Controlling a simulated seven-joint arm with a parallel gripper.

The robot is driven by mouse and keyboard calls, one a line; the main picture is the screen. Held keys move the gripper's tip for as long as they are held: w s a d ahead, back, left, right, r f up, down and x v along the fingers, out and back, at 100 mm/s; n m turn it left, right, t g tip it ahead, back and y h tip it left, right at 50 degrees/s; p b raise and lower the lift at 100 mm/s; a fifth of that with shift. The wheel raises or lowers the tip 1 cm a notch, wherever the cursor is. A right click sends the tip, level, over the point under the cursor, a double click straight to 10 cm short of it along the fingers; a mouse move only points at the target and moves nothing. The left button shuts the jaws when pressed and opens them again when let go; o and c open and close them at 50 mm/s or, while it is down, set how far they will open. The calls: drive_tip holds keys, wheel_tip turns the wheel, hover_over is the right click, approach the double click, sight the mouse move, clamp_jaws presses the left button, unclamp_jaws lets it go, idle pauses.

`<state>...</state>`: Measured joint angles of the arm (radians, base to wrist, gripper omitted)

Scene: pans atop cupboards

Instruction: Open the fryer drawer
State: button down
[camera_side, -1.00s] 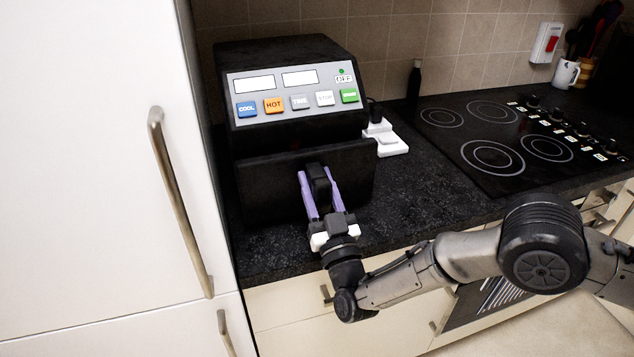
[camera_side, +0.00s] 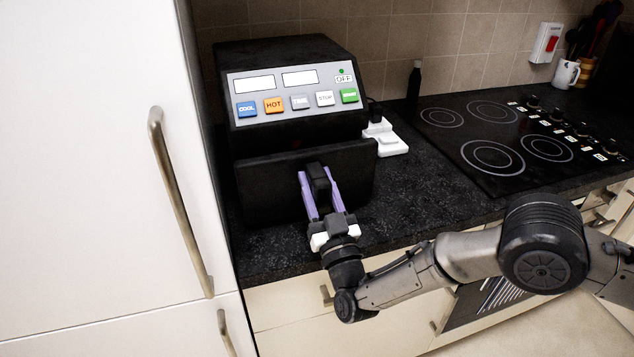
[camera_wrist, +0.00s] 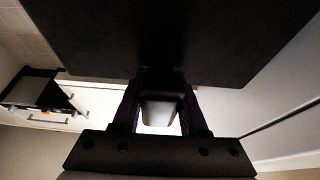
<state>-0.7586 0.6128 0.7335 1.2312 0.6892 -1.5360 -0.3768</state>
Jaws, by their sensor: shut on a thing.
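The black fryer (camera_side: 290,95) stands on the dark worktop, with a panel of coloured buttons on its upper front. Its drawer (camera_side: 265,185) is the lower black front, which sits a little forward of the body above it. My gripper (camera_side: 320,185) has its purple fingers on either side of the drawer's black handle (camera_side: 319,182) and is shut on it. In the wrist view the handle (camera_wrist: 160,108) lies between the dark fingers, below the drawer front (camera_wrist: 180,40). How far the drawer is out is hard to tell.
A tall white cupboard door with a metal handle (camera_side: 178,200) stands close on the left. A white socket block (camera_side: 388,138) and a black hob (camera_side: 515,145) are to the right. Bare worktop (camera_side: 420,205) lies between fryer and hob.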

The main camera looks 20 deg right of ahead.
drive_tip(key=s, duration=1.6)
drive_tip(key=shift+s, duration=0.35)
drive_tip(key=shift+c, duration=2.2)
unclamp_jaws()
